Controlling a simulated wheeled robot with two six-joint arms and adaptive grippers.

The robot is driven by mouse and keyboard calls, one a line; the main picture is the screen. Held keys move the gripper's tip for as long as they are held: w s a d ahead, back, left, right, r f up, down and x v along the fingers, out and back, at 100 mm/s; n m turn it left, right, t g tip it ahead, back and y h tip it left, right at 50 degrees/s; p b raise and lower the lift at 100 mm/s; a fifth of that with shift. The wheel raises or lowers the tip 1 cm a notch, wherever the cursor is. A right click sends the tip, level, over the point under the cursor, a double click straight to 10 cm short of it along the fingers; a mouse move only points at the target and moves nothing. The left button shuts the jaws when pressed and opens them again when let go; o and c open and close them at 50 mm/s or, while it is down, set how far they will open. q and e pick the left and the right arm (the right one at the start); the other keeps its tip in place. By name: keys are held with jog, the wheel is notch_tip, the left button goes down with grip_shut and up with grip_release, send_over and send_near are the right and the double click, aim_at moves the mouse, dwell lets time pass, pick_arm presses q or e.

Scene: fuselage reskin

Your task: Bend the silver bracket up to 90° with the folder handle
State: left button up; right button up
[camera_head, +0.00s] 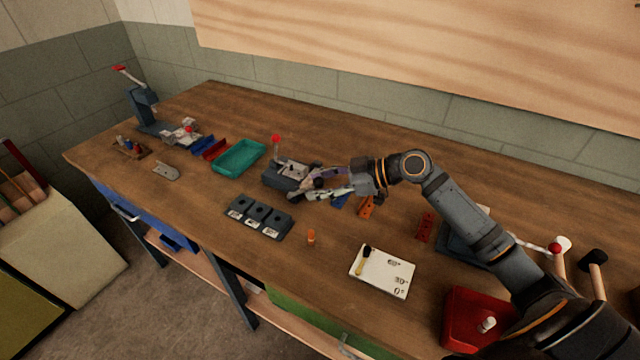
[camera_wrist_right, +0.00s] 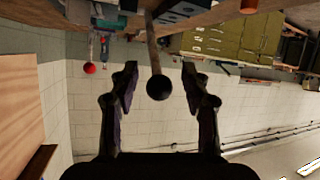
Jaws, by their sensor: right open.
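The folder (camera_head: 280,181) is a dark grey block tool on the bench, with a handle that rises to a red ball knob (camera_head: 276,138). A silvery piece (camera_head: 293,168), which may be the bracket, shows on top of it; its bend angle is too small to tell. My right gripper (camera_head: 306,186) is open and empty beside the folder's right side, partly covering it. In the right wrist view, a dark-looking ball on a rod (camera_wrist_right: 160,88) shows between the open fingers (camera_wrist_right: 158,80), apart from both. My left gripper is not in view.
A white card with angle marks (camera_head: 384,272) lies in front, near an orange cylinder (camera_head: 311,237). A dark three-part block (camera_head: 259,216) and a teal tray (camera_head: 239,157) are left of it. A lever press (camera_head: 142,105) stands far left. A red box (camera_head: 470,318) is front right.

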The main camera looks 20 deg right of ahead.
notch_tip(320, 180, up, 10)
dwell(0.5)
dwell(0.3)
